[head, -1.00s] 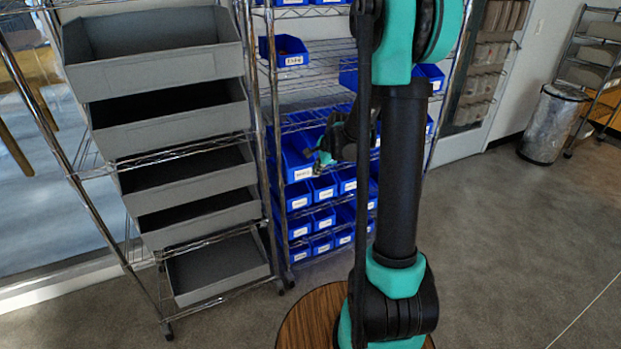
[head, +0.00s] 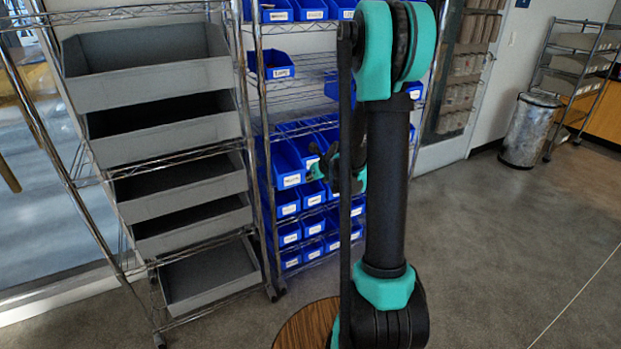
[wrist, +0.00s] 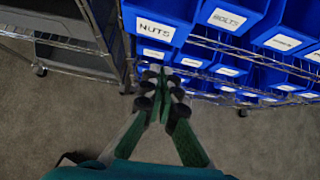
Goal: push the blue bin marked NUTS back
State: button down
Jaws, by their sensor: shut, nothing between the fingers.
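The blue bin marked NUTS (wrist: 157,27) shows at the top of the wrist view, with its white front label readable. In the head view I take it to be the larger blue bin (head: 284,160) at the left end of its shelf, though its label is too small to read there. My gripper (wrist: 160,72) is shut and empty. In the wrist view its fingertips appear just below the NUTS label; I cannot tell whether they touch anything. In the head view my gripper (head: 317,170) is beside the bin's front, partly hidden by my arm.
A blue bin marked BOLTS (wrist: 232,15) stands right of NUTS. Several smaller blue bins (head: 289,235) fill the shelves below. A wire rack with grey trays (head: 165,80) stands to the left. The floor (head: 500,240) to the right is open.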

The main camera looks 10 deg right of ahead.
aim_at(296, 180)
jog(key=x, duration=0.3)
jog(key=r+x, duration=0.1)
jog(key=x, duration=0.2)
jog(key=w+x, duration=0.1)
jog(key=x, duration=0.2)
jog(key=shift+w+a+r, duration=0.1)
jog(key=shift+a, duration=0.2)
jog(key=shift+w+a, duration=0.2)
jog(key=shift+w, duration=0.5)
